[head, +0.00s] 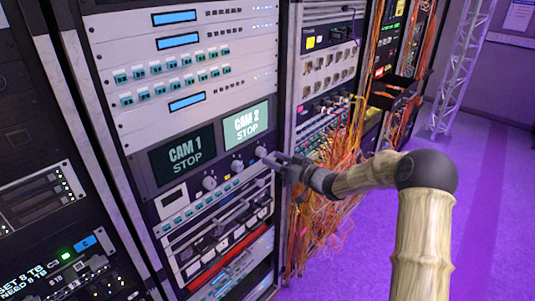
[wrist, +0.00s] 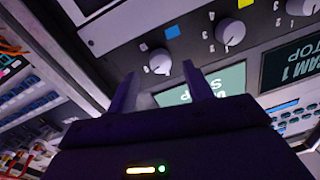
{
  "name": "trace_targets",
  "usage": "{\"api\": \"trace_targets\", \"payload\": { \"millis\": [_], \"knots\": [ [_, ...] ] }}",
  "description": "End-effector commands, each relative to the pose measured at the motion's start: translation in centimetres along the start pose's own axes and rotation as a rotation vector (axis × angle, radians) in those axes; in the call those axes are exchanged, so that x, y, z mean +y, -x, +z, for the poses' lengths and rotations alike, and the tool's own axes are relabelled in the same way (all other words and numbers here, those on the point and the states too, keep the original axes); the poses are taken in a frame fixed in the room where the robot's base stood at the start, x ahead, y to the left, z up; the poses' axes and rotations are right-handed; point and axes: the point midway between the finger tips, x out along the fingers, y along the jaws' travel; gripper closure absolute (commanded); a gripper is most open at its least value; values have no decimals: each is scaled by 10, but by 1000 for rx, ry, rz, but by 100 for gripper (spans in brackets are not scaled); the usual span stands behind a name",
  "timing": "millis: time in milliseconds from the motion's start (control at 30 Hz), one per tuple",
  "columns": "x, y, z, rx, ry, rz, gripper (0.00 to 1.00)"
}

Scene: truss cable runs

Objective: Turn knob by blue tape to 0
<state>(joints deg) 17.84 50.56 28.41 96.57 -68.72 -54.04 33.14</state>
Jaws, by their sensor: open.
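A row of three round grey knobs sits below the CAM screens. The knob nearest the blue tape (wrist: 160,62) is the leftmost in the wrist view; it shows at the right end of the row in the head view (head: 261,152). The blue tape (wrist: 173,31) is a small square just above that knob in the wrist view. The knob's pointer direction is too small to read. My gripper (head: 274,159) is open in front of the panel. In the wrist view its fingers (wrist: 160,72) appear on either side of this knob; contact cannot be told.
The middle knob (wrist: 229,31) has yellow tape (wrist: 220,9) near it. The CAM 2 screen (head: 246,125) is lit and reads STOP. Loose orange cables (head: 345,150) hang right of the panel, near my arm.

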Motion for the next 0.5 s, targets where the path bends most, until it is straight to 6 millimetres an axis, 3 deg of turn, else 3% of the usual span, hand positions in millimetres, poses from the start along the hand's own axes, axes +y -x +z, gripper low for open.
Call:
{"api": "trace_targets", "payload": {
  "millis": [200,500],
  "knots": [
    [0,-31,-1,0,0,0,49],
    [0,-38,0,-1,0,1,49]
  ]
}}
